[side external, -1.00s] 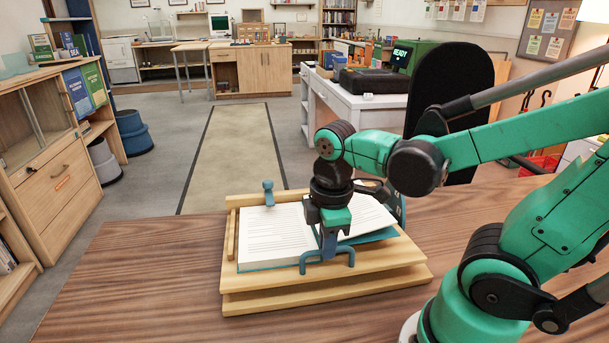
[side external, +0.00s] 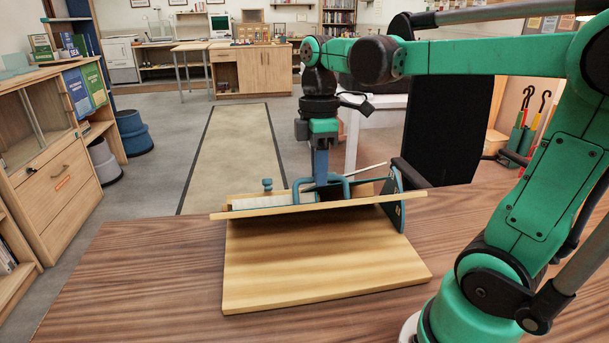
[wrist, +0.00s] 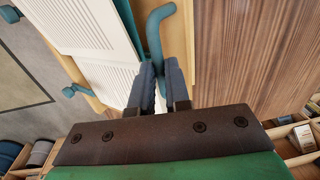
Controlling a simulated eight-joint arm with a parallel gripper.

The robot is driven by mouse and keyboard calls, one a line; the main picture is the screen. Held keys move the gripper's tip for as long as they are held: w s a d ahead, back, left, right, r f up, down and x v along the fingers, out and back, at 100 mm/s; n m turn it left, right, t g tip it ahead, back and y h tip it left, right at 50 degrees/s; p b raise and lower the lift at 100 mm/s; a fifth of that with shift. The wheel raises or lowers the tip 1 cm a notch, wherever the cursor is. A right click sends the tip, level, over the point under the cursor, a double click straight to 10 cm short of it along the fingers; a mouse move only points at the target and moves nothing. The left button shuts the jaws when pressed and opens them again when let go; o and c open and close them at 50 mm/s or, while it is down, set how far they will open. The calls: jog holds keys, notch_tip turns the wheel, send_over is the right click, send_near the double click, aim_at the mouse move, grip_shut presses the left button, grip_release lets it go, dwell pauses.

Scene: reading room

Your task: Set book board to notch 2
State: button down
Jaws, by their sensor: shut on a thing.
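The wooden book board (side external: 230,214) is tilted up, its front edge held well above its flat wooden base (side external: 310,265). An open book (side external: 272,201) lies on it, seen nearly edge-on; its white pages (wrist: 90,35) show in the wrist view. My gripper (side external: 321,177) points down at the board's front edge and is shut on the blue handle (side external: 348,189). The wrist view shows the handle (wrist: 156,35) running between my fingers (wrist: 161,82). A blue side bracket (side external: 393,190) stands at the board's right; I cannot tell which notch, if any, is engaged.
The wooden table (side external: 140,265) is bare to the left and in front of the base. A black chair back (side external: 448,130) stands behind the board on the right. A blue knob (side external: 267,184) stands at the board's left back.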

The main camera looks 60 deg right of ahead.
jog(key=shift+w+d+r, duration=0.6)
jog(key=shift+w+d, duration=0.15)
jog(key=shift+d, duration=0.1)
jog(key=c, duration=0.9)
grip_release()
jog(key=shift+o, duration=0.2)
jog(key=shift+a+r, duration=0.1)
jog(key=r, duration=0.5)
jog(key=shift+w+d+r, duration=0.15)
jog(key=shift+d+r, duration=0.05)
jog(key=shift+r, duration=0.05)
